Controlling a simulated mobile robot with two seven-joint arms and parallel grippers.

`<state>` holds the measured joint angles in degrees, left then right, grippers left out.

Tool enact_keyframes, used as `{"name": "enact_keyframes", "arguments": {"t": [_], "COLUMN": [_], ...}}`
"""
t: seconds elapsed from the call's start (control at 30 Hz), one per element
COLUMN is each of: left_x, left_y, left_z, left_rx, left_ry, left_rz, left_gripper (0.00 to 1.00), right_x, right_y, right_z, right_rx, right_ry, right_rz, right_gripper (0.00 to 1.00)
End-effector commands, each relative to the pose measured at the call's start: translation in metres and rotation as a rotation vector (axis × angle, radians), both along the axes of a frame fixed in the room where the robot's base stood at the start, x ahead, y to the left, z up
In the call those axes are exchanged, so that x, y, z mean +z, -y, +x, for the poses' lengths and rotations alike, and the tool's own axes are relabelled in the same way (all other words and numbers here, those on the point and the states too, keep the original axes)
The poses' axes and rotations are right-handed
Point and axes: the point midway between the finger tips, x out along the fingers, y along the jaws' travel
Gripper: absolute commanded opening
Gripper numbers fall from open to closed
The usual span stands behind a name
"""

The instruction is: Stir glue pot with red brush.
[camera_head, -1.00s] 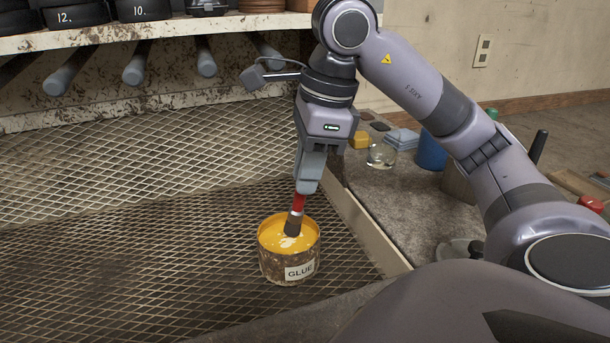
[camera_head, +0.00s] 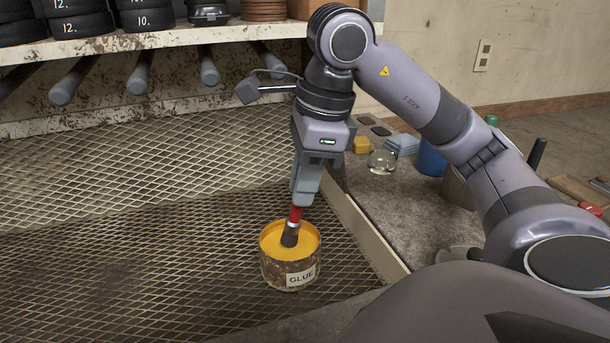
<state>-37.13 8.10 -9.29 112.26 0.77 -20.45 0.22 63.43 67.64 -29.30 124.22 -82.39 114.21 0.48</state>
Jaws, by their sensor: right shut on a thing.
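The glue pot (camera_head: 268,268) is a round, stained tub with a "GLUE" label and yellow-orange glue inside. It stands upright on the metal mesh. My right gripper (camera_head: 300,203) is above the pot, pointing down and shut on the red brush (camera_head: 295,214). The brush has a red handle, a metal band and dark bristles (camera_head: 290,239). It is nearly upright inside the pot's rim, with its bristles at the glue, a little left of the middle. The gripper hides the upper part of the handle. My left gripper is not in view.
A shelf (camera_head: 150,42) with black numbered stacks and rods under it runs along the back. A raised metal edge (camera_head: 365,230) borders the mesh on the right. Beyond it are a glass jar (camera_head: 382,161), a blue container (camera_head: 431,157) and a yellow block (camera_head: 362,146). The mesh left of the pot is clear.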

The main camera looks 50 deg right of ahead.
Motion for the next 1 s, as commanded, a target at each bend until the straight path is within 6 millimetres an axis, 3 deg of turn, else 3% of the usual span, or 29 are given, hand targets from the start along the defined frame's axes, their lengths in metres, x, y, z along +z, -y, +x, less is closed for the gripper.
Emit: {"name": "enact_keyframes", "arguments": {"t": [0.43, 0.8, 1.0], "left_x": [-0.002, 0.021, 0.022], "left_y": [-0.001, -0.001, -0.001], "left_z": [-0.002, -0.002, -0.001], "left_rx": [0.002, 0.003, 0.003], "left_ry": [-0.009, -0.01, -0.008], "left_rz": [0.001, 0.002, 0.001], "left_gripper": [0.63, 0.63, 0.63], "right_x": [0.002, 0.029, 0.03], "right_y": [-0.001, 0.002, 0.002], "right_z": [-0.002, -0.006, -0.007], "right_rx": [0.0, -0.001, 0.0], "right_ry": [0.0, 0.001, 0.0], "right_rz": [0.0, 0.0, 0.0], "right_gripper": [0.0, 0.0, 0.0]}}
